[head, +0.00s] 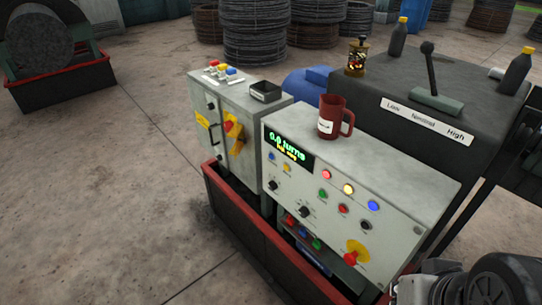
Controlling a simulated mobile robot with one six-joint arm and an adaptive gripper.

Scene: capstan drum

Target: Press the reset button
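The light grey control box (405,200) has a sloped front panel with a display (287,149) that reads "0.0 turns" in green, with a smaller yellow line below it. Small round buttons or lamps sit on the panel: a green one (323,193), a red one (342,208) and a black one (366,225) in one row. Above them are a lit red (326,174), a lit yellow (348,189) and a blue one (373,205). Their labels are too small to read, so I cannot tell which is the reset button. Part of my arm shows at the bottom right; my gripper's fingers are not visible.
A red mug (331,117) stands on the control box. A taller grey cabinet (222,115) stands left. A dark housing with a lever (430,68) and bottles stands behind right.

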